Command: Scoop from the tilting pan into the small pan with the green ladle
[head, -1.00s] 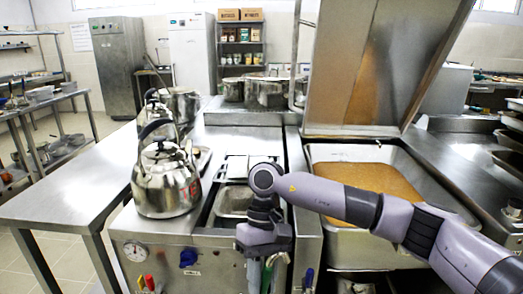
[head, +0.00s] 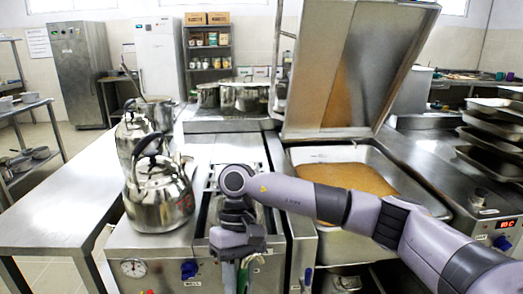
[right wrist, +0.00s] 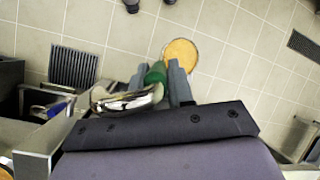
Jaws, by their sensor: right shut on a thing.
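The tilting pan (head: 388,168) has its lid raised and holds a broad layer of orange-brown food (head: 340,178). My right gripper (head: 240,262) points down in front of the counter edge, left of the pan. In the right wrist view its fingers (right wrist: 157,76) are shut on the green ladle (right wrist: 155,72). Just past the fingertips is a round, light-rimmed shape (right wrist: 180,55) filled with orange-brown. It looks like the ladle's full bowl, seen over the floor. I cannot make out the small pan for certain; my arm covers part of the counter. My left gripper is not in view.
Two steel kettles (head: 158,196) stand on the counter left of my right arm. The raised lid (head: 350,70) rises behind the pan. Stacked trays (head: 490,135) stand at the far right. The table (head: 75,195) at left has a clear top.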

